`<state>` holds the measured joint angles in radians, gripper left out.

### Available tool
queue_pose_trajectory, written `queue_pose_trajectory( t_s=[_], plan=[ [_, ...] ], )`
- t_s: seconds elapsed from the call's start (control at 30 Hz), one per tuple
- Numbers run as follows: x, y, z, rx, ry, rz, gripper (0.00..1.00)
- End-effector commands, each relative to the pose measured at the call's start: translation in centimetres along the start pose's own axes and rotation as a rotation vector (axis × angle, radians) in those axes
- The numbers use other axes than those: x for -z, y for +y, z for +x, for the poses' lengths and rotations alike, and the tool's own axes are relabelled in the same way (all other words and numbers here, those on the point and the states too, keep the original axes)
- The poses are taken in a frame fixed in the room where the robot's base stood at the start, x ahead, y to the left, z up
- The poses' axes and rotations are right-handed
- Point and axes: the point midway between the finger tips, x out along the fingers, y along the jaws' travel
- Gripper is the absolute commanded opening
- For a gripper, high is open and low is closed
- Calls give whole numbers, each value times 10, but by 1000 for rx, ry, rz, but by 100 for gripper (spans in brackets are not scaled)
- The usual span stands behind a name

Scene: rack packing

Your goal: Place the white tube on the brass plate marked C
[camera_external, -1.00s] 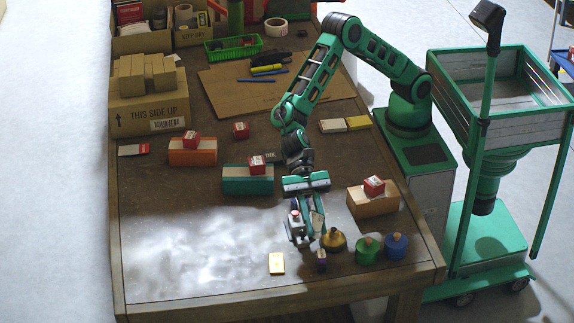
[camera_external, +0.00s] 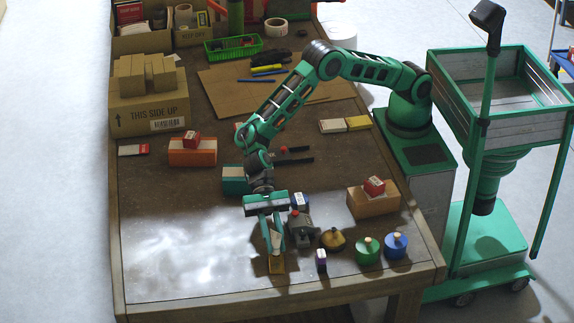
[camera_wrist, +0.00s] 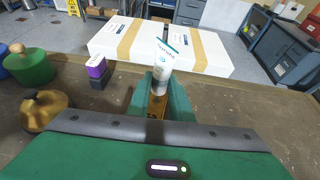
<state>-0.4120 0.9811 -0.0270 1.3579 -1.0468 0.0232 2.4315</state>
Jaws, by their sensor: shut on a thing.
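My gripper (camera_external: 273,246) is shut on the white tube (camera_external: 276,240) near the front of the table. In the wrist view the tube (camera_wrist: 162,68) stands roughly upright between the green fingers, its lower part partly hidden. The brass plate (camera_external: 277,268) lies directly below the fingers, and its far part is in their shadow. The plate shows in the wrist view as a narrow strip (camera_wrist: 157,105) between the fingers. I cannot tell whether the tube touches the plate. The letter on the plate is not readable.
Right of my gripper stand a dark grey piece (camera_external: 301,230), a purple block (camera_external: 321,261), and brass (camera_external: 333,239), green (camera_external: 368,250) and blue (camera_external: 396,246) round weights. The tabletop to the left is clear.

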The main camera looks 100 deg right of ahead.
Motion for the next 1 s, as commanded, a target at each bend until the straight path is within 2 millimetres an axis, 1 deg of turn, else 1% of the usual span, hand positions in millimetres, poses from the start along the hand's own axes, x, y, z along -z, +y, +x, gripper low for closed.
queue_pose_trajectory(
  t_s=[0.13, 0.3, 0.4, 0.77, 0.8, 0.83, 0.87, 1.0],
  plan=[
    [7, -1, 3, -2, 1, 0, 0],
    [29, -1, 12, -2, 2, 1, 0],
    [37, -1, 15, -1, 0, 0, 0],
    [40, -1, 16, -1, -1, 0, 0],
    [39, -1, 16, -1, -1, -1, 29],
    [39, -1, 16, -1, -1, -1, 36],
    [39, -1, 16, -1, -1, -1, 38],
    [39, -1, 16, 0, -1, 0, 38]
  ],
)
